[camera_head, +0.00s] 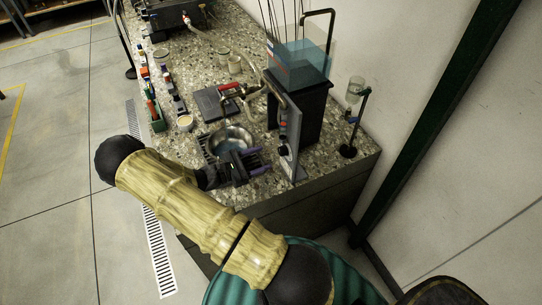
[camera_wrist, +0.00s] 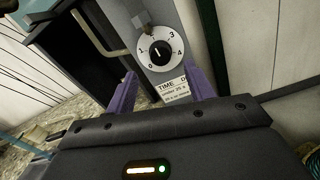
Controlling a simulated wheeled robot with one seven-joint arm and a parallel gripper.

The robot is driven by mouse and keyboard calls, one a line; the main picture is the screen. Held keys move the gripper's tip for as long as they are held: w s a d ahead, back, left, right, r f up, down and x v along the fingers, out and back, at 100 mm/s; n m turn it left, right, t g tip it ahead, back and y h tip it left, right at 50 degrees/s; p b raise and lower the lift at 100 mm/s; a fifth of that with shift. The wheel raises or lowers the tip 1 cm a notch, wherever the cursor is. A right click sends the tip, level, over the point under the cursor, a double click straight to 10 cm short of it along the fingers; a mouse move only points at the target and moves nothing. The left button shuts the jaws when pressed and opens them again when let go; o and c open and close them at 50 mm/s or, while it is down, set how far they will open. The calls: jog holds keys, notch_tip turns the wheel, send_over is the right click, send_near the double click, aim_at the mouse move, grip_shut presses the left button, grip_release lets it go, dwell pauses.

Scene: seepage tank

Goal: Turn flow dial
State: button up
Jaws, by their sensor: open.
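The flow dial (camera_wrist: 160,53) is a white disc with numbers and a black centre knob on a grey upright panel (camera_wrist: 183,14). In the head view the dial (camera_head: 283,151) is a small dark spot on the panel's lower part. My gripper (camera_wrist: 160,80) has purple fingers spread apart, with nothing between them. In the wrist view the dial shows just beyond and between the fingertips. In the head view my gripper (camera_head: 262,162) is left of the panel, near the dial's height. I cannot tell whether a fingertip touches the panel.
A label (camera_wrist: 173,88) is below the dial. A metal bowl (camera_head: 232,137) sits behind my gripper on the speckled counter (camera_head: 331,170). A dark tank stand (camera_head: 312,105) stands behind the panel. A glass funnel on a stand (camera_head: 355,92) is at right.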

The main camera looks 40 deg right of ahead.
jog(key=b+v, duration=0.1)
jog(key=v, duration=1)
jog(key=shift+a, duration=0.1)
jog(key=s+a+r+m+t+y+p, duration=0.3)
jog(key=s+a+r+m+y, duration=0.1)
jog(key=r+y, duration=0.4)
jog(key=s+a+r+m+t+y+p, duration=0.3)
jog(key=s+r+m+y, duration=0.4)
jog(key=r, duration=0.6)
jog(key=a+m+y+p, duration=0.1)
jog(key=y, duration=0.1)
jog(key=shift+a+r+m+t+y, duration=0.2)
jog(key=shift+a+m+t+y, duration=0.1)
jog(key=shift+a, duration=0.05)
dwell(1.7)
